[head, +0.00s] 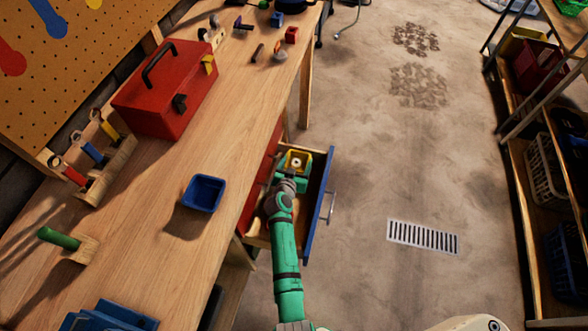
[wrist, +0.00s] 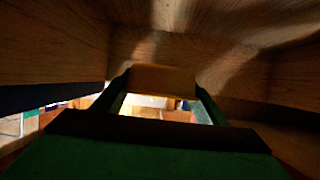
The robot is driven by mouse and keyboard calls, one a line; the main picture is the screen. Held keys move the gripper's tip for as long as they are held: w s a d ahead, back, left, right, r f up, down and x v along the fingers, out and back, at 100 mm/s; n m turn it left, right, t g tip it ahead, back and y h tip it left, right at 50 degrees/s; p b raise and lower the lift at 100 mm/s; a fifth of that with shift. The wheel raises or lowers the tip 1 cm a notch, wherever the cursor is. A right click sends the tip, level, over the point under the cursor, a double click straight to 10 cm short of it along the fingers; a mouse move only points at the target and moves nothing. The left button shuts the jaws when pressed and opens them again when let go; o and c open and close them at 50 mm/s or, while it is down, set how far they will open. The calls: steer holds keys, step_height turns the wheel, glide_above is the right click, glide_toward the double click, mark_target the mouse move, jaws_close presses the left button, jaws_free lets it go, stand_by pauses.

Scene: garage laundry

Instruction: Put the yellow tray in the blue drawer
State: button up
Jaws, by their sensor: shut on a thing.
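The blue drawer (head: 321,205) is pulled open from under the workbench, with its bare wooden inside showing. The small yellow tray (head: 297,158) is inside the drawer's outline, toward its far end. In the wrist view the tray (wrist: 163,79) shows as a dim orange-brown wall between the fingers, with the drawer's wooden walls around it. My gripper (head: 289,177) reaches down into the drawer and is shut on the tray's near side. The fingers also show in the wrist view (wrist: 161,96). Whether the tray touches the drawer floor is hidden.
A blue tray (head: 203,193), a red toolbox (head: 168,88) and a rack of tools (head: 98,160) stand on the workbench (head: 150,215). Small items lie at its far end. A shelf unit (head: 530,170) stands at the right. The floor between has a drain grate (head: 423,237) and is otherwise clear.

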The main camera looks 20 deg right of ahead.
steer(key=shift+a+f, duration=0.45)
steer(key=shift+f, duration=0.1)
steer(key=shift+a+f, duration=0.1)
steer(key=shift+f, duration=1.55)
steer(key=shift+f, duration=0.65)
steer(key=o, duration=1)
steer(key=shift+o, duration=0.2)
